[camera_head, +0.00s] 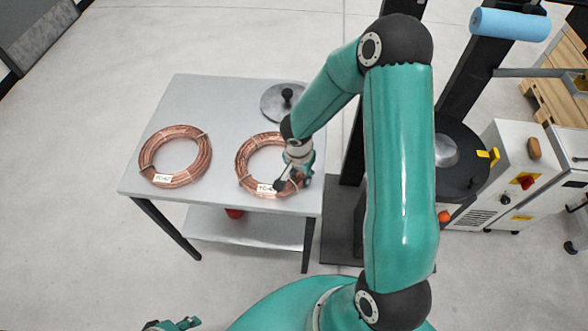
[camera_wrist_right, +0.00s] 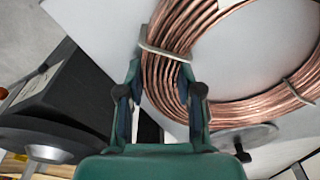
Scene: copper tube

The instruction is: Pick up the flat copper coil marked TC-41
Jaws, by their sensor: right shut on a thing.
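Two flat copper coils are at the grey table. The left coil (camera_head: 146,156) lies flat with a white tag reading TC-4 and an unclear last digit. The right coil (camera_head: 243,168) also has a white tag (camera_head: 266,188), partly covered, its last digit unclear. My right gripper (camera_head: 291,183) is shut on the right coil's near right side. In the wrist view its fingers (camera_wrist_right: 160,78) straddle the copper strands (camera_wrist_right: 225,112) beside a pale tie. Whether this coil touches the table is unclear. My left gripper (camera_head: 172,325) shows only partly at the bottom edge; its jaws are unclear.
The table (camera_head: 222,110) has bare top between and behind the coils. A grey disc with a dark knob (camera_head: 272,103) sits at its back right. A dark stand with a blue roll (camera_head: 510,24) and a white machine (camera_head: 505,180) stand to the right.

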